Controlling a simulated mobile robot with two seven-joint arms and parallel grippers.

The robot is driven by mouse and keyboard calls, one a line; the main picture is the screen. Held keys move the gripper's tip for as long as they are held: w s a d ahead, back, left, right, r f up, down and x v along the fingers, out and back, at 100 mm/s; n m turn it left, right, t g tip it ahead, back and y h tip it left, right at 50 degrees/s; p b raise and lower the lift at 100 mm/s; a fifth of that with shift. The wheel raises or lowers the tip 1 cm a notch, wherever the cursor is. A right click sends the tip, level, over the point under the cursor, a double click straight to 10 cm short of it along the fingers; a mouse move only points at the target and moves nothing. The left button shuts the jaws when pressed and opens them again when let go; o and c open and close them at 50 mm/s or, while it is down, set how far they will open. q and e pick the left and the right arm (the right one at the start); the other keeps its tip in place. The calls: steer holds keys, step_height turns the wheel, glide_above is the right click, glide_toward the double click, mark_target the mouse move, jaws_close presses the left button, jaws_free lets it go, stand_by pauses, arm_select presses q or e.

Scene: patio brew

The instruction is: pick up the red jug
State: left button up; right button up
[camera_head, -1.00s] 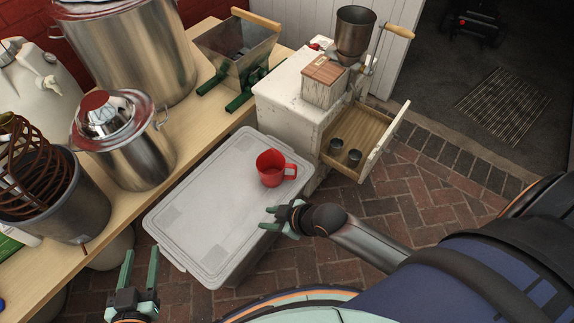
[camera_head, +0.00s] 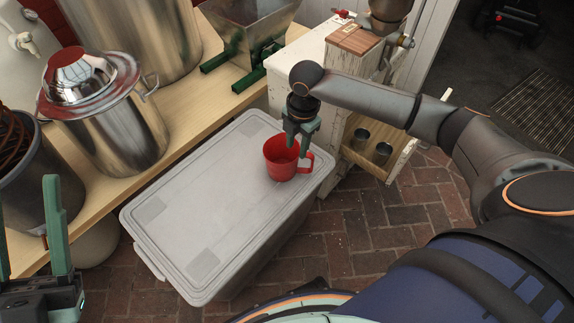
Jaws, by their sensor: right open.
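The red jug (camera_head: 280,165) stands upright on the grey lid of a storage bin (camera_head: 205,195), near its far right corner, with its handle toward the right. My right gripper (camera_head: 298,146) points down right over the jug, open. Its fingertips overlap the jug's far rim in the picture; I cannot tell whether they touch it. They hide part of the rim. My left gripper (camera_head: 32,225) is at the lower left edge of the picture, open and empty, its left finger partly cut off, well away from the jug.
A white cabinet (camera_head: 290,75) with an open drawer (camera_head: 397,160) holding two small dark cups is behind and right of the bin. A wooden bench (camera_head: 190,130) with steel pots and a green-footed mill (camera_head: 245,35) runs along the left. Most of the bin lid is clear.

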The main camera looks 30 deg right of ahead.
mark_target(292, 172)
steer(key=f+b, duration=0.1)
steer(key=f, duration=0.2)
steer(key=f+b, duration=0.2)
steer(key=f, duration=0.2)
steer(key=w+f+b, duration=0.1)
steer(key=f+b, duration=0.1)
steer(key=f, duration=0.2)
steer(key=shift+a+f, duration=0.2)
steer(key=shift+a, duration=0.1)
arm_select(q)
steer(key=shift+h, duration=0.7)
steer(key=f, duration=0.4)
steer(key=shift+s+d+f, duration=0.15)
steer(key=shift+s+d, duration=0.2)
steer(key=shift+s, duration=0.05)
arm_select(e)
steer(key=shift+r, duration=0.1)
jaws_close()
